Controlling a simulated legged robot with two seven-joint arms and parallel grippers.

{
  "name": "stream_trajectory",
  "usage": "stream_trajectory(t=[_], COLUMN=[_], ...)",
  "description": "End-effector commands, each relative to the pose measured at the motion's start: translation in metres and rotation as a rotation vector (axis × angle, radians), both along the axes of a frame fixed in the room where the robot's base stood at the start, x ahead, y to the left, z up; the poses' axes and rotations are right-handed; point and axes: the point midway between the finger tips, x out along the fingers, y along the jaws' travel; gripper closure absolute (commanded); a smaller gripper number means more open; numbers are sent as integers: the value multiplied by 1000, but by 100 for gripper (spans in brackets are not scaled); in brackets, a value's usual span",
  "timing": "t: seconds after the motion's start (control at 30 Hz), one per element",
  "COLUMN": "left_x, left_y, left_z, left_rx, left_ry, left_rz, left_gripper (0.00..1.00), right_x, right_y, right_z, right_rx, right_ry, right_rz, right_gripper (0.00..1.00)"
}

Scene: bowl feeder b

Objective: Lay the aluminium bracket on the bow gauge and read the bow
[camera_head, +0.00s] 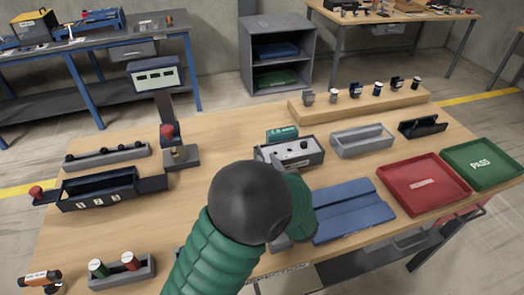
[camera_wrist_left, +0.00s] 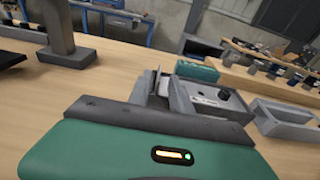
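My left gripper (camera_wrist_left: 163,92) shows in the left wrist view as two short grey fingers with a narrow, empty-looking gap. In the head view my green arm and dark elbow hide most of it. My right gripper is in neither view. No part is clearly recognisable as the aluminium bracket. A low grey bar with black knobs (camera_head: 107,155) lies at the back left; I cannot tell whether it is the bow gauge. A grey box with knobs (camera_head: 297,152) stands beyond my arm, and behind the fingers in the wrist view (camera_wrist_left: 212,101).
A display post (camera_head: 155,76) stands at the back. A pale grey trough (camera_head: 362,140) and dark holder (camera_head: 421,127) lie right of the box. A blue tray (camera_head: 352,209), red tray (camera_head: 424,184) and green PASS tray (camera_head: 483,164) line the right. The centre-left wood is clear.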

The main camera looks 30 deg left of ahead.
Motion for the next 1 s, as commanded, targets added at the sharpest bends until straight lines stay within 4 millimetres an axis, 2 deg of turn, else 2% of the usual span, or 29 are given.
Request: stream_trajectory(t=[0.1, 0.3, 1.0], left_x=[-17, -30, -30], left_y=[-21, -36, -36], left_z=[4, 7, 7], left_rx=[0, 0, 0], left_ry=[1, 0, 0], left_rz=[-4, 0, 1], left_gripper=[75, 75, 75], right_x=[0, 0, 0], right_y=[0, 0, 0], right_z=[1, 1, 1], right_rx=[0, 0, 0], right_ry=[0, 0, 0], right_rz=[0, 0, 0], right_gripper=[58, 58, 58])
